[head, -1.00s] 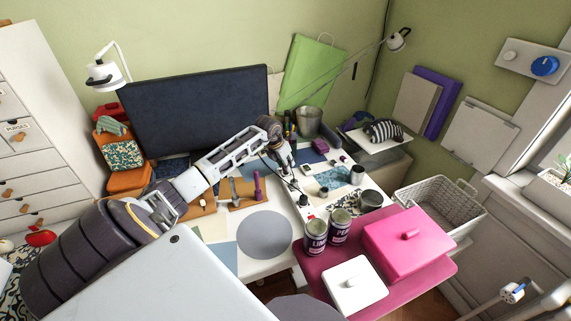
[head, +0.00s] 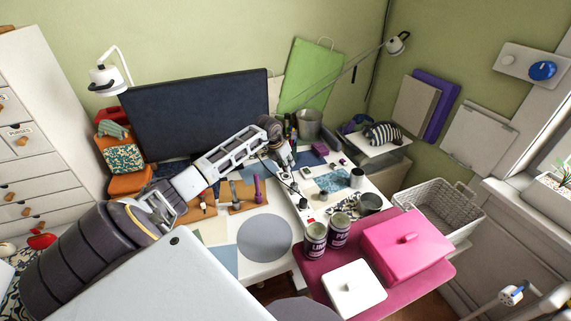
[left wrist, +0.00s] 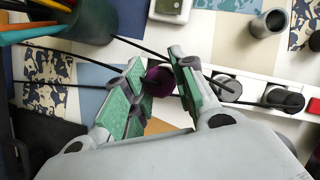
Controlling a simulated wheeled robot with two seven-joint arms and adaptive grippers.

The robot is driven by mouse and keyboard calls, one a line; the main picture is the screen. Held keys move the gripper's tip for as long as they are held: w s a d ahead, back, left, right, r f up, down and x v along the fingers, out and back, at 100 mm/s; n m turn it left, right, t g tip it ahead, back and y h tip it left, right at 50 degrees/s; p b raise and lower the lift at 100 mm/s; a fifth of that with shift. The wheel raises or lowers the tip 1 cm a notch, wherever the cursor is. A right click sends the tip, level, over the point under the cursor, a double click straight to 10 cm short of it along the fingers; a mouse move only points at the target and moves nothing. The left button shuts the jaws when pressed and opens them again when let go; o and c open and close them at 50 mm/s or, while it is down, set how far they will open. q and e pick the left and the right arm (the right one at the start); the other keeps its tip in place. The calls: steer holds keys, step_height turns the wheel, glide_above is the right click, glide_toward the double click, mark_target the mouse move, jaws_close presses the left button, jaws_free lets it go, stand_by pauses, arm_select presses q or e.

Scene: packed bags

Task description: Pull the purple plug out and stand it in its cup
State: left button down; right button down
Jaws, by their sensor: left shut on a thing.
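My left gripper (head: 286,176) is over the white power strip (head: 309,212) on the desk. In the left wrist view its green-padded fingers (left wrist: 158,85) are shut on the purple plug (left wrist: 160,81), a dark purple round shape between the tips. The plug's lower end is hidden, so I cannot tell whether it still sits in a socket. A grey plug (left wrist: 223,90) and a black plug (left wrist: 284,99) stand in the strip beside the gripper. A grey metal cup (left wrist: 266,22) stands near the strip; I cannot tell if it is the plug's cup. My right gripper is not in view.
A dark pen pot (left wrist: 90,22) with pencils stands close to the gripper. Dark cables run past the fingers. Two labelled tins (head: 315,240), a pink box (head: 407,247) and a white box (head: 353,289) are at the front right. A round grey mat (head: 264,238) is bare.

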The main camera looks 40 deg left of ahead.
arm_select(q)
steer(key=shift+r, duration=0.3)
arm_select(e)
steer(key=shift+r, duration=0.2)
